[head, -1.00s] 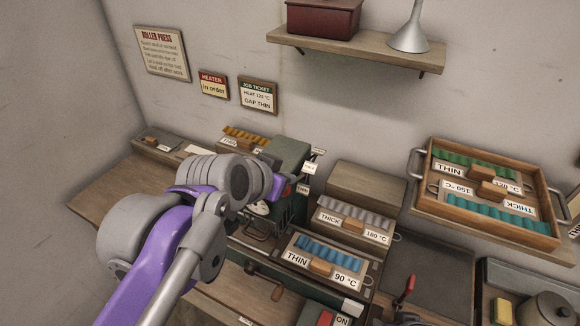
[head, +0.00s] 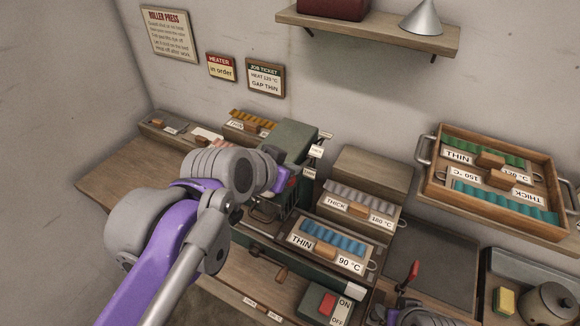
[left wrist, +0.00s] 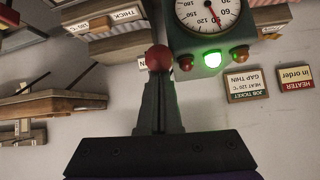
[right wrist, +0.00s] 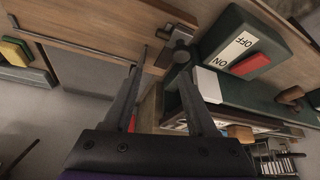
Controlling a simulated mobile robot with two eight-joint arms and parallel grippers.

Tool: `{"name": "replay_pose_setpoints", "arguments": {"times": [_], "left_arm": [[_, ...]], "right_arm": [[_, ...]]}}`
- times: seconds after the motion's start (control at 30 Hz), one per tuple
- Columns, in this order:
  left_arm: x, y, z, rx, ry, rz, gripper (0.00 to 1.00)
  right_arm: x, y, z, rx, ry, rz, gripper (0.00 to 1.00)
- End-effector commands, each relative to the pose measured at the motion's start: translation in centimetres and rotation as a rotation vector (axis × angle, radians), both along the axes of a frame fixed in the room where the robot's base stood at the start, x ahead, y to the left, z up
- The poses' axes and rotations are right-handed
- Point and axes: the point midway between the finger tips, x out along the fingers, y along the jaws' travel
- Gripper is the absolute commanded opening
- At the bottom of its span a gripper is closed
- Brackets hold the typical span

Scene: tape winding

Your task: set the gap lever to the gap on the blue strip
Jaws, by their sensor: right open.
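The blue strip (head: 336,240) lies on a holder labelled THIN and 90 °C, in front of the green roller press (head: 292,138). My left gripper (head: 285,182) is at the press's right side, beside small tags (head: 317,151) too small to read surely. In the left wrist view its fingers (left wrist: 159,80) are close together at a red ball knob (left wrist: 158,57), apparently the gap lever's, and look shut on it. The lever's shaft is hidden. My right gripper (right wrist: 158,85) is open and empty, near the ON/OFF switch box (right wrist: 243,50).
The job ticket (head: 265,78) reads HEAT 120 °C, GAP THIN. A grey strip (head: 360,196) marked THICK, 180 °C lies behind the blue one. A wooden tray (head: 432,187) holds green and teal strips.

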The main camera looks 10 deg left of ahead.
Motion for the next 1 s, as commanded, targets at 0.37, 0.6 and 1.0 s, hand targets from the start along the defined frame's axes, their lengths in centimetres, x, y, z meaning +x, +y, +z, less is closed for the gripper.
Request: {"name": "replay_pose_setpoints", "arguments": {"times": [0.37, 0.6, 1.0], "left_arm": [[1.2, 0.0, 3.5, 0.0, -0.004, 0.004, 0.0], [-2.5, 1.4, 6.0, -0.001, -0.003, 0.005, 0.0], [-5.1, 2.3, 7.9, -0.001, -0.003, 0.003, 0.0]], "right_arm": [[0.8, 0.0, 2.3, 0.0, -0.014, 0.0, 0.58], [0.7, 0.0, 2.2, 0.0, -0.014, 0.0, 0.58], [0.7, 0.0, 2.2, 0.0, -0.014, 0.0, 0.58]]}}
